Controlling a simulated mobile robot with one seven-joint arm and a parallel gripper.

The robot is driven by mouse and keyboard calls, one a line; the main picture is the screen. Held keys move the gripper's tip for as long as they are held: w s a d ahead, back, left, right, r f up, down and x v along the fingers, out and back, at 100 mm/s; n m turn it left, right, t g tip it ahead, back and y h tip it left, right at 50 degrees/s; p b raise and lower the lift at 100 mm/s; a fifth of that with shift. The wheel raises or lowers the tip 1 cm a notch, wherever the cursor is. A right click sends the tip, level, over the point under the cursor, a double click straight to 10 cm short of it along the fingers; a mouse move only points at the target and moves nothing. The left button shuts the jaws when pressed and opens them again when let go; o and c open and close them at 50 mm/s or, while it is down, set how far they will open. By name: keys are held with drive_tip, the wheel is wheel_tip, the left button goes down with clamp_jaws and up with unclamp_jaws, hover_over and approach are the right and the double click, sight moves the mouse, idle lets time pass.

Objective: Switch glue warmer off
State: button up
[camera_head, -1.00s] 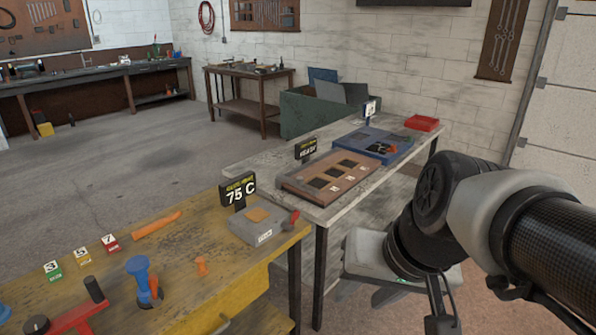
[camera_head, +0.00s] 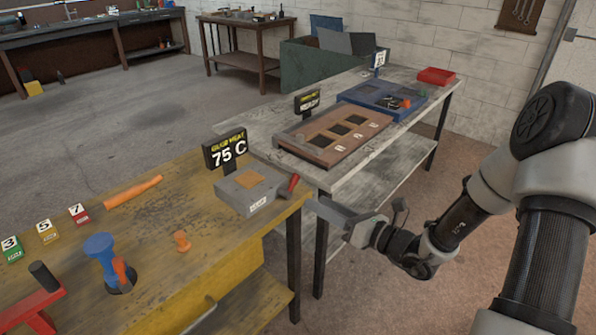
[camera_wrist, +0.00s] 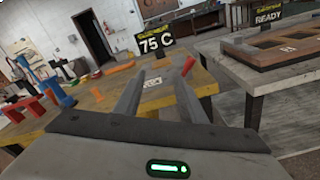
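The glue warmer (camera_head: 252,188) is a grey box with an orange-tan pad on top, at the right end of the yellow workbench. Its black display (camera_head: 225,152) reads 75 C. A red lever (camera_head: 293,183) sticks up at its right side. In the wrist view the lever (camera_wrist: 188,66) stands just beyond my right finger, and the display (camera_wrist: 155,42) is behind. My gripper (camera_head: 318,207) is to the right of the warmer, apart from the lever. In the wrist view my gripper (camera_wrist: 156,88) has its two fingers spread with nothing between them; they partly hide the warmer.
A grey bench (camera_head: 262,128) behind holds a brown tray (camera_head: 322,150) with a READY sign (camera_head: 308,101), a blue tray (camera_head: 362,97) and a red bin (camera_head: 436,76). On the yellow bench (camera_head: 150,225) are an orange tool (camera_head: 133,191) and a blue-handled object (camera_head: 103,255).

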sight(298, 179)
drive_tip(key=w+d+f+m+t+h, duration=0.2)
drive_tip(key=d+f+m+t, duration=0.1)
drive_tip(key=m, duration=0.2)
drive_tip(key=x, duration=0.5)
drive_tip(key=b+x, duration=0.1)
drive_tip(key=x, duration=1.1)
drive_tip(key=shift+w+d+f, duration=0.2)
drive_tip(key=shift+w, duration=0.2)
clamp_jaws()
